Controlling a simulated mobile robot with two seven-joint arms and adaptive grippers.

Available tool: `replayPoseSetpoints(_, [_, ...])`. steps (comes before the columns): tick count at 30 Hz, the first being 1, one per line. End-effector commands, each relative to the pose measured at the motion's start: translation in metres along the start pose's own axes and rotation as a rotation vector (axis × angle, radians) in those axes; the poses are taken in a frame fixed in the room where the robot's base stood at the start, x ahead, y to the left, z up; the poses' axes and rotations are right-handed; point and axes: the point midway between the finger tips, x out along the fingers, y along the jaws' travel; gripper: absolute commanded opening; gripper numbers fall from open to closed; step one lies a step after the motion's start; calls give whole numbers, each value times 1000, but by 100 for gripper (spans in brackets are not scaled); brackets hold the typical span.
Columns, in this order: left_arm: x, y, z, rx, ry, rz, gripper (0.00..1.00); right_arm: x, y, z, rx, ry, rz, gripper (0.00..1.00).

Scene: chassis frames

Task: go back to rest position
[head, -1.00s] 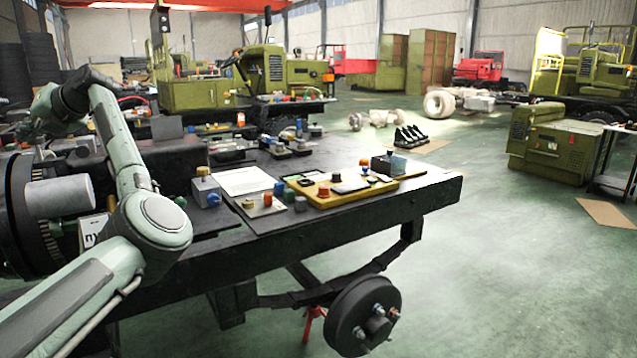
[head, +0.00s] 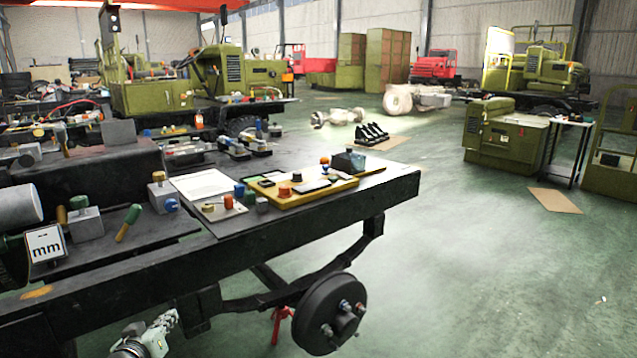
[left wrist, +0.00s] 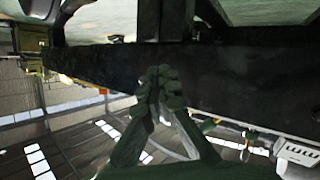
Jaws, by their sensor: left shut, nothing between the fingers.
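My left gripper (head: 168,322) shows at the bottom left of the head view, low beside the near side of the dark chassis frame (head: 270,242). Its fingers are shut and empty. In the left wrist view the closed fingertips (left wrist: 158,78) overlap the dark chassis beam (left wrist: 235,75) in the picture; I cannot tell whether they touch it. Most of the left arm is outside the head view. My right gripper is not in view.
A yellow tray (head: 338,184), a white sheet (head: 200,184) and an "mm" sign (head: 46,243) lie or stand on the chassis. A wheel hub (head: 325,315) hangs below it.

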Motion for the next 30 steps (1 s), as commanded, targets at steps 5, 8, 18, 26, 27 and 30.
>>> replayPoseSetpoints(5, [-53,-1,132,160,-319,-24,0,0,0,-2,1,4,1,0])
replayPoseSetpoints(8, [-94,-6,196,245,-492,-43,0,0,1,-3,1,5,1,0])
replayPoseSetpoints(18, [-238,-29,327,453,-928,-110,0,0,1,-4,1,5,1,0])
replayPoseSetpoints(26, [-262,-32,341,483,-990,-123,0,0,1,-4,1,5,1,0])
replayPoseSetpoints(27, [-261,-32,341,483,-990,-123,0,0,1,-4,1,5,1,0])
replayPoseSetpoints(30, [-261,-32,341,482,-989,-123,0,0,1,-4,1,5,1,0])
